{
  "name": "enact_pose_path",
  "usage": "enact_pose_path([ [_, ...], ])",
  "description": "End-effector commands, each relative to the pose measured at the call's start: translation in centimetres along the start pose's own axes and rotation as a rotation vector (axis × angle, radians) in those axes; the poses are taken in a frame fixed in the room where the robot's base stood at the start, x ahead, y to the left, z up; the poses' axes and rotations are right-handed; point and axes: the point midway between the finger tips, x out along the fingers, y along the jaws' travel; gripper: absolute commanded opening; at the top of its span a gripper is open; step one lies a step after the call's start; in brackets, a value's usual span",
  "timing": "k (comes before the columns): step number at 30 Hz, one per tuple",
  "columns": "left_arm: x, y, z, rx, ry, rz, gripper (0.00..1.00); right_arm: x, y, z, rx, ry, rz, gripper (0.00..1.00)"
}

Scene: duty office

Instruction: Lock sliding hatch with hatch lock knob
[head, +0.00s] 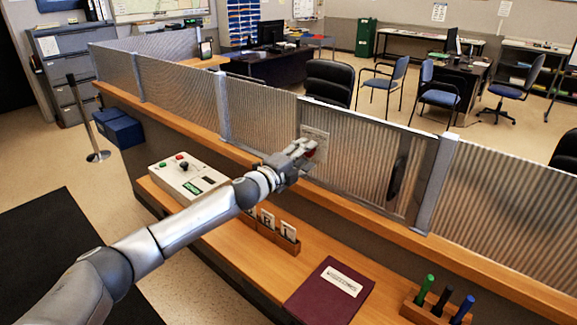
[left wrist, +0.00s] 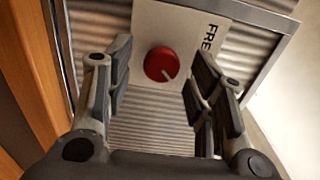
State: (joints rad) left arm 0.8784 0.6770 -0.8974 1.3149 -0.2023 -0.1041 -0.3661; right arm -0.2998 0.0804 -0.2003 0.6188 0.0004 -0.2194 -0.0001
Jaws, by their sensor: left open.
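The hatch lock knob (left wrist: 161,64) is round and red, with a pale mark at its lower right edge. It sits on a white plate (left wrist: 181,28) whose lettering starts "FRE"; the rest is cut off. In the head view the knob (head: 310,153) is partly hidden behind my left gripper (head: 300,152). The sliding hatch (head: 362,158) is a ribbed translucent panel in the counter screen, with a dark oval pull at its right. In the left wrist view my left gripper (left wrist: 163,75) is open, its fingers either side of the knob with gaps. My right gripper is not in view.
Below the screen, the wooden counter (head: 262,252) holds a control box (head: 186,183), card holders (head: 270,226), a maroon book (head: 329,291) and a pen stand (head: 433,309). Metal posts (head: 436,183) divide the screen. Office chairs and desks stand behind it.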

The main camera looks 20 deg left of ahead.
Motion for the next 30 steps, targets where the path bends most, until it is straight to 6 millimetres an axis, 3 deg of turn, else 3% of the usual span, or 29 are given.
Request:
enact_pose_path([
  [18, -9.3, 0.2, 0.0, 0.000, -0.001, 0.004, 0.50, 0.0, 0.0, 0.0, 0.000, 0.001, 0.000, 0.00],
  [30, -10.9, 0.1, 0.0, 0.000, 0.000, 0.001, 0.50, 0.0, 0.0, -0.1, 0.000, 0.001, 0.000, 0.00],
])
